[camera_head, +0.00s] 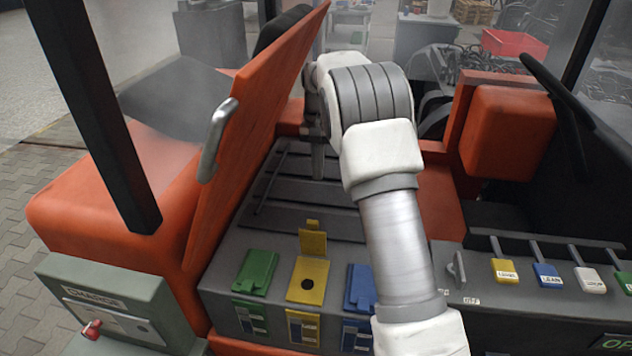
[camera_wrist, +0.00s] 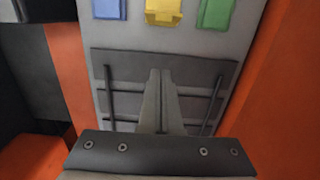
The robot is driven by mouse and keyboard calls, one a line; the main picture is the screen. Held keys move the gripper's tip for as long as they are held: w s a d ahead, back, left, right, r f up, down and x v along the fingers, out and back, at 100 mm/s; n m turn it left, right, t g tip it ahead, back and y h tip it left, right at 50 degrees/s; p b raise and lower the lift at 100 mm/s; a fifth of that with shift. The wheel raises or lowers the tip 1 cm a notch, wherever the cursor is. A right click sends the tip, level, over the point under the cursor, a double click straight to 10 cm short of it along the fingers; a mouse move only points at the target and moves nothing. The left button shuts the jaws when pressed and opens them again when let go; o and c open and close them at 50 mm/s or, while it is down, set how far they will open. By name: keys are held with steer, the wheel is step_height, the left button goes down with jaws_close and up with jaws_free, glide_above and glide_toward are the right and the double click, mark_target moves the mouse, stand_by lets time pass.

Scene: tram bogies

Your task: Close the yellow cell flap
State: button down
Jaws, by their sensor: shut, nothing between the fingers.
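The yellow cell flap (camera_head: 313,242) stands raised at the back edge of the yellow cell (camera_head: 300,290), whose top shows a dark round hole. In the wrist view the yellow flap (camera_wrist: 163,12) is at the top edge, partly cut off. My gripper (camera_head: 318,172) points down over the dark slatted panel behind the flap, apart from it. In the wrist view my gripper (camera_wrist: 160,75) is shut and empty, its fingertips below the yellow flap in the picture.
Green flap (camera_head: 257,272) and blue flap (camera_head: 360,288) flank the yellow cell and lie down. A raised orange cover (camera_head: 250,130) with a metal handle (camera_head: 215,138) stands left. A console with coloured tags (camera_head: 505,270) is right. The slatted panel (camera_head: 300,205) is clear.

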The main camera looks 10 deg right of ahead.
mark_target(313, 238)
steer(key=s+a+f, duration=0.1)
steer(key=s+f, duration=0.3)
steer(key=f, duration=0.5)
steer(key=shift+a+f+p, duration=0.15)
steer(key=shift+a+p, duration=0.15)
steer(key=shift+s, duration=0.1)
